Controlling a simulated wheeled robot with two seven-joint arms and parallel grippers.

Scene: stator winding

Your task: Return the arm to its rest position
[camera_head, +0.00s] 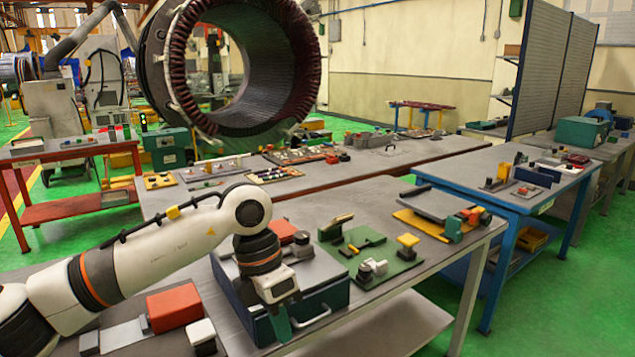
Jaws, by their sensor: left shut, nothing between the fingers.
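My left arm comes in from the left in the head view, white with black joints and orange bands. It bends down at its elbow-like joint, and my left gripper (281,322) hangs at the front of a dark blue-green box (325,296) on the near workbench. The gripper's fingers look closed and point down, with nothing seen between them. The gripper covers part of the box's front; whether it touches the box I cannot tell. My right gripper is not in view.
The near grey workbench (378,205) holds a green mat (386,266) with small fixtures, an orange block (174,306) and a grey plate on a yellow base (444,203). A large stator ring (283,70) stands behind. A blue-legged table (505,195) is at the right; green floor lies beyond.

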